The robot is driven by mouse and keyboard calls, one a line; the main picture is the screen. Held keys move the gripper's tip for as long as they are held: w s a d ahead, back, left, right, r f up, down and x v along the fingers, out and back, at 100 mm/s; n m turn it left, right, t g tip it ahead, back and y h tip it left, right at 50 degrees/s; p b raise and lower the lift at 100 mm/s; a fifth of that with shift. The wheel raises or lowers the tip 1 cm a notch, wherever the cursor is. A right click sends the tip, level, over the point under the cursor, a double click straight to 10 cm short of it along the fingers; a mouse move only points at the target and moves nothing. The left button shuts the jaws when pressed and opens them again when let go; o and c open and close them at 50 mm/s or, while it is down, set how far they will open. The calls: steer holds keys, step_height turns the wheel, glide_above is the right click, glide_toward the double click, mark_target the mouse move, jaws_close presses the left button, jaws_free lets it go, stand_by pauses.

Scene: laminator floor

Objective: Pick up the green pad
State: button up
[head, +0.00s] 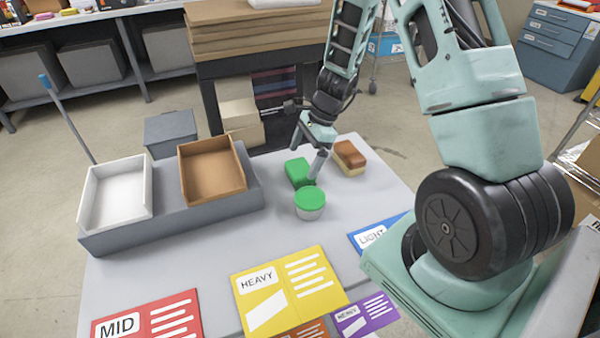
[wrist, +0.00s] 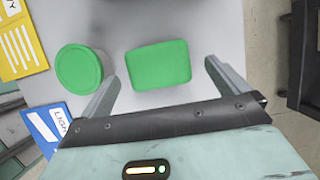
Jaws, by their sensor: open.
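The green pad (head: 297,172) is a green block with rounded corners on the grey table, behind a round tub with a green lid (head: 310,198). In the wrist view the green pad (wrist: 159,65) lies flat, ahead of and between the two fingers of my gripper (wrist: 160,88). My gripper (head: 309,160) is open and empty, close to the pad in the head view. The green-lidded tub (wrist: 80,69) is left of the pad in the wrist view, with a narrow gap between them. Whether a finger touches the pad I cannot tell.
A brown and cream block (head: 349,157) lies right of the pad. A white tray (head: 117,192) and a brown tray (head: 212,170) sit on a grey stand at the left. MID (head: 147,316), HEAVY (head: 288,285) and LIGHT (head: 376,234) cards lie towards the front. The table's middle is clear.

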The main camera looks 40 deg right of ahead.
mark_target(300, 167)
steer(key=x, duration=0.4)
steer(key=shift+s+f, duration=0.1)
steer(key=shift+s, duration=0.05)
steer(key=c, duration=0.9)
step_height(300, 167, up, 10)
steer(key=shift+r+p, duration=0.1)
steer(key=shift+p, duration=0.2)
steer(key=o, duration=0.3)
steer(key=shift+c, duration=1.1)
steer(key=shift+s, duration=0.1)
